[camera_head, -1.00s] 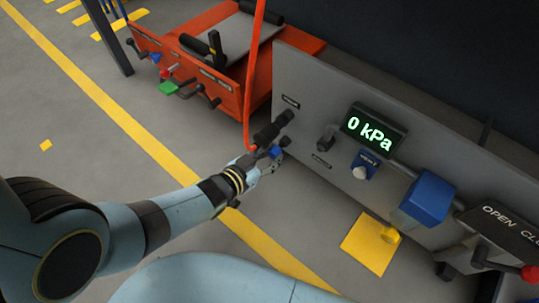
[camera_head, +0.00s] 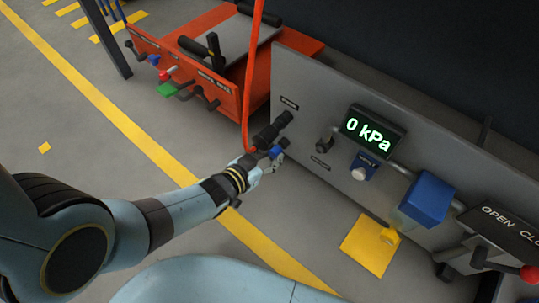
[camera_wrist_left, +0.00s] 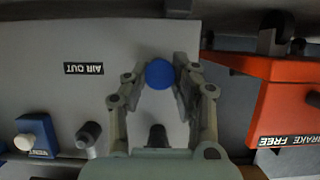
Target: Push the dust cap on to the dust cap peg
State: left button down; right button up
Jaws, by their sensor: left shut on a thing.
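The dust cap is a round blue disc (camera_wrist_left: 159,73) between the fingertips of my left gripper in the left wrist view. In the head view it is a small blue patch (camera_head: 277,152) at the end of my arm. My left gripper (camera_head: 273,159) is shut on it, close in front of the grey panel (camera_head: 300,83). The fingers flank the cap on both sides in the left wrist view (camera_wrist_left: 160,80). I cannot make out the dust cap peg; the cap and fingers cover the panel behind them. My right gripper is not in view.
A black coupling (camera_head: 268,134) with an orange hose (camera_head: 254,70) sits just above my gripper. Right of it are a dark fitting (camera_head: 326,140), the blue vent valve (camera_head: 364,166) and the 0 kPa display (camera_head: 373,131). An orange unit (camera_head: 225,93) stands left.

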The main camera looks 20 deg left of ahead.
pick_arm(q)
jog(key=shift+w+d, duration=0.15)
jog(key=shift+w, duration=0.25)
jog(key=c, duration=1)
grip_release()
jog(key=shift+s, duration=0.15)
